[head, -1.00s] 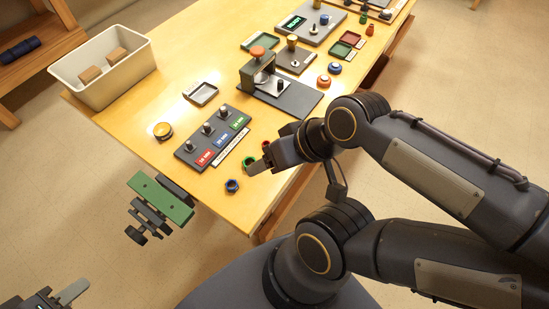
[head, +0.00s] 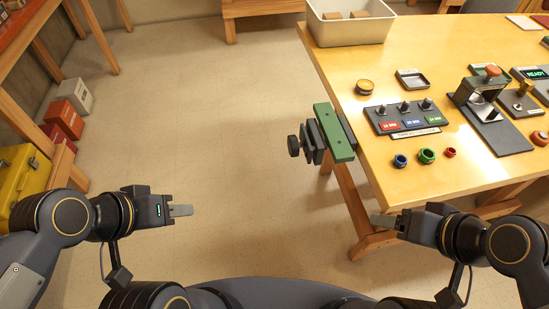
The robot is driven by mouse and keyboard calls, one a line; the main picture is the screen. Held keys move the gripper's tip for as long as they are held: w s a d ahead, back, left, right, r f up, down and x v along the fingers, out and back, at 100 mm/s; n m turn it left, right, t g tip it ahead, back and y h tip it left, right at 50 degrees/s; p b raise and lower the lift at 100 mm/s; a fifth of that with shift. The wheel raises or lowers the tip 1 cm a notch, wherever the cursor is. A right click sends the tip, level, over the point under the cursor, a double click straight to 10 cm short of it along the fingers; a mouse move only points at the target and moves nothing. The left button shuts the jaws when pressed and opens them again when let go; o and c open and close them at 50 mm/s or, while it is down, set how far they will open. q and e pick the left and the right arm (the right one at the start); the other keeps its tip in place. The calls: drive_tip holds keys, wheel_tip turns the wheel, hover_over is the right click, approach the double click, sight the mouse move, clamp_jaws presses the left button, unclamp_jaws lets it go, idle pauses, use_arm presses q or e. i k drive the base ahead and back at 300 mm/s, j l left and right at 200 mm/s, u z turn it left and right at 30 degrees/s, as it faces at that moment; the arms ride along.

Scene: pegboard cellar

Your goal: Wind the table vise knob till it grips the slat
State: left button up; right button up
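The table vise (head: 313,141) is dark and sits at the left edge of the wooden table. Its dark knob (head: 294,146) points left, out over the floor. The green slat (head: 334,132) stands between the dark jaws; I cannot tell whether both jaws touch it. My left gripper (head: 190,210) is below and left of the knob in the head view, well apart from it, with nothing seen in it. My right gripper (head: 374,219) is at the table's near left corner, below the vise in the picture.
The table (head: 380,160) carries a switch panel (head: 405,118), a round yellow-topped piece (head: 364,87), coloured rings (head: 427,155) and a dark press (head: 485,105). A pale bin (head: 350,32) stands at the back. The floor left of the vise is clear.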

sight(294, 146)
drive_tip(key=i+j+z, duration=0.1)
drive_tip(key=j, duration=0.4)
drive_tip(key=i+j, duration=0.15)
drive_tip(key=j, duration=0.35)
drive_tip(key=i+j+z, duration=0.15)
drive_tip(key=j, duration=0.35)
